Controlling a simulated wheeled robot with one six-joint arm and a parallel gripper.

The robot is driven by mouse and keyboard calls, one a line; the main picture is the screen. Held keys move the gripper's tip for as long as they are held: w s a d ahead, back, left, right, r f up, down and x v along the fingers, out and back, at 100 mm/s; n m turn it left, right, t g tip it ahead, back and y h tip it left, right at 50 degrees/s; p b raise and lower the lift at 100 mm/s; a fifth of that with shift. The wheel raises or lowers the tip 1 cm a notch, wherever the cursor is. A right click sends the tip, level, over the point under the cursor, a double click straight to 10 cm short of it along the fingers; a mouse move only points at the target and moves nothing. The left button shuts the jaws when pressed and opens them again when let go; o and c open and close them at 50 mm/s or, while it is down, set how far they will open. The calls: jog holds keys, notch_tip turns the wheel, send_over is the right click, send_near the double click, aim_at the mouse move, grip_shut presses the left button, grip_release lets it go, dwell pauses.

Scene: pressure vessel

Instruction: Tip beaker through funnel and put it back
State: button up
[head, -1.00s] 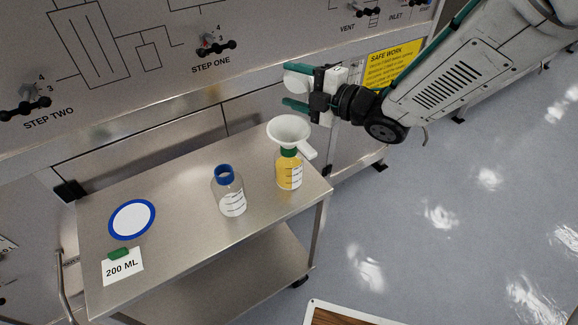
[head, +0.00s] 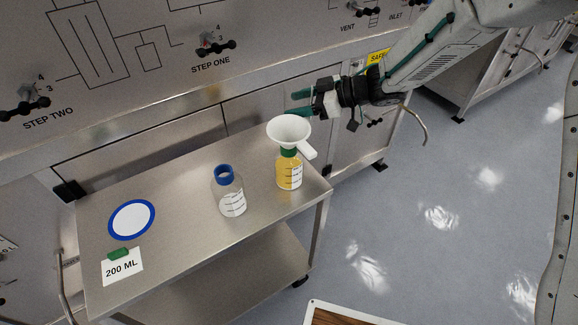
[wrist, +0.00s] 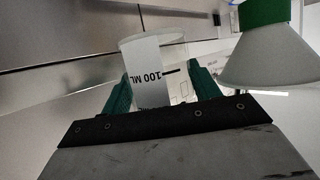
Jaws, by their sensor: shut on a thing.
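My gripper (head: 301,103) is above and slightly right of the funnel. In the wrist view, its green fingers close on both sides of a clear beaker (wrist: 154,60) marked 100 ML. The label reads upside down in that view, as does the funnel. I cannot make out the beaker or its contents in the head view. The white funnel (head: 289,130) sits in the green neck of a bottle of yellow liquid (head: 289,173). It also shows at the right of the wrist view (wrist: 268,62), apart from the beaker.
A blue-collared clear bottle (head: 229,192), a blue-ringed white disc (head: 131,219) and a 200 ML card (head: 122,267) with a green piece are on the steel cart (head: 180,255). The panel with knobs (head: 215,46) rises behind. Open floor lies right.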

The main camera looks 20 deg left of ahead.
aim_at(300, 92)
jog(key=shift+r, duration=0.15)
jog(key=shift+r, duration=1.45)
